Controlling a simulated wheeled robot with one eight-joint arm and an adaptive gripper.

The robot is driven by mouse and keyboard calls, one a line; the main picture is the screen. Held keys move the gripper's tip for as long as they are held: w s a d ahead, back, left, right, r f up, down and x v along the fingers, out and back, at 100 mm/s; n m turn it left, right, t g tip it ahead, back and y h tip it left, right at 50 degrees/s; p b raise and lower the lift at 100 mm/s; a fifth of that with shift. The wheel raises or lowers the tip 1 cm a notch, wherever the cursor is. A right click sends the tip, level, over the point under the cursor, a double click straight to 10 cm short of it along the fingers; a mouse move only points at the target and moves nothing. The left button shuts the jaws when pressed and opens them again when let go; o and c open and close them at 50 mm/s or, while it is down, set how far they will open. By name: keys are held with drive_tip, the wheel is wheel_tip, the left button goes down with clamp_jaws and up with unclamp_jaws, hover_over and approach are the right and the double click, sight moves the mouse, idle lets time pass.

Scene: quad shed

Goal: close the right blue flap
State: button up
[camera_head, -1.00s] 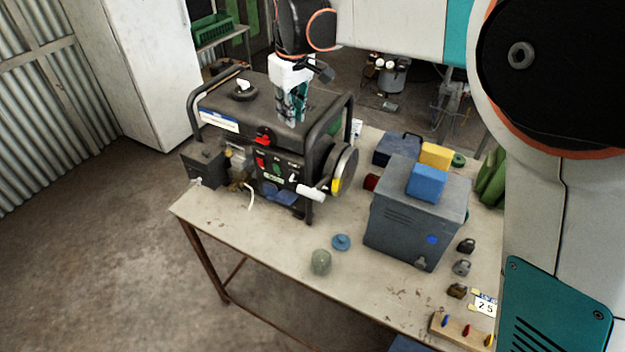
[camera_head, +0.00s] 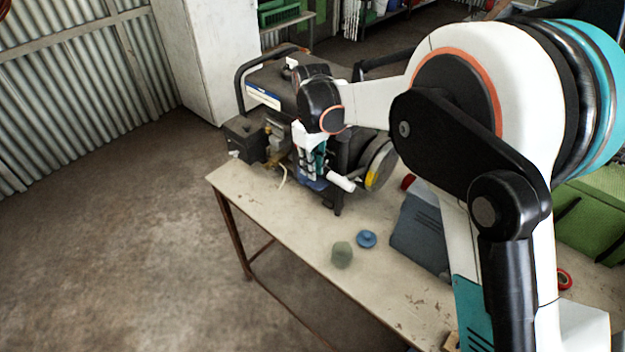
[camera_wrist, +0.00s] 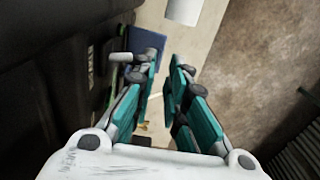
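A blue flap (camera_head: 313,184) stands out low on the front of the black generator (camera_head: 273,84), near its right end. It shows in the head view just below my gripper (camera_head: 313,168), which partly hides it. In the wrist view a blue flap (camera_wrist: 147,42) lies beyond the fingertips, up and to the left. I cannot tell whether a second flap is hidden. My gripper (camera_wrist: 166,72) points down in front of the generator panel. Its teal fingers are apart with nothing between them; contact with the flap cannot be made out.
A white handle (camera_head: 341,183) sticks out right of my gripper, by a round yellow-marked cover (camera_head: 377,165). A brass valve (camera_head: 275,143) is to the left. A green-grey knob (camera_head: 342,254) and a blue disc (camera_head: 366,239) lie on the table (camera_head: 290,225). The table's front is mostly clear.

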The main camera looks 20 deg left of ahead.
sight(312, 182)
drive_tip(key=shift+f+b, duration=0.35)
drive_tip(key=shift+f, duration=1.95)
